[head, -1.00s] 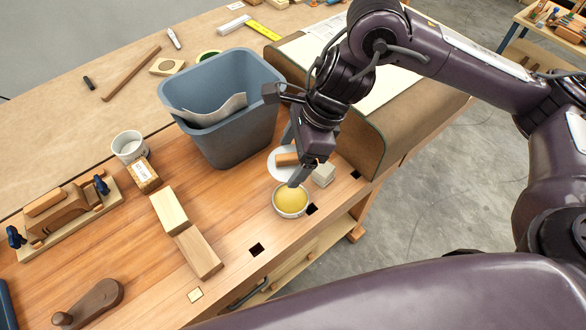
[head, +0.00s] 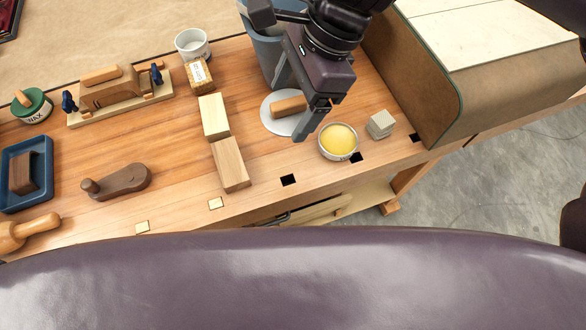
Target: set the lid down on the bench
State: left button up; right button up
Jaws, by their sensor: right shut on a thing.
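The lid is a pale round disc (head: 274,121) with a wooden bar handle (head: 288,106). My right gripper (head: 307,112) comes down from the top and is shut on the lid by its handle. A dark finger covers the right part of the lid. The lid looks level over the workbench (head: 180,220), left of an open round tin with yellow contents (head: 338,141). I cannot tell whether it touches the bench top. My left gripper is not in view.
Two pale wood blocks (head: 231,165) lie left of the lid. A blue-grey bin (head: 268,62) stands behind it, partly hidden by my arm. A small pale block (head: 380,124) is right of the tin. Bench top shows bare between the wood blocks and the tin.

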send_over(285, 170)
jog(key=d, duration=0.2)
jog(key=f, duration=1.1)
jog(key=f+p, duration=0.1)
jog(key=f, duration=0.4)
jog(key=shift+w+a+f, duration=0.15)
jog(key=shift+a+f, duration=0.1)
jog(key=shift+f, duration=0.05)
notch_tip(285, 170, down, 3)
jog(key=shift+f, duration=0.35)
jog(key=o, duration=0.9)
jog(key=shift+r, duration=0.1)
jog(key=shift+o, duration=0.2)
jog(key=shift+r, duration=0.25)
jog(key=shift+w+d+r, duration=0.15)
jog(key=shift+r, duration=0.1)
jog(key=v, duration=1.1)
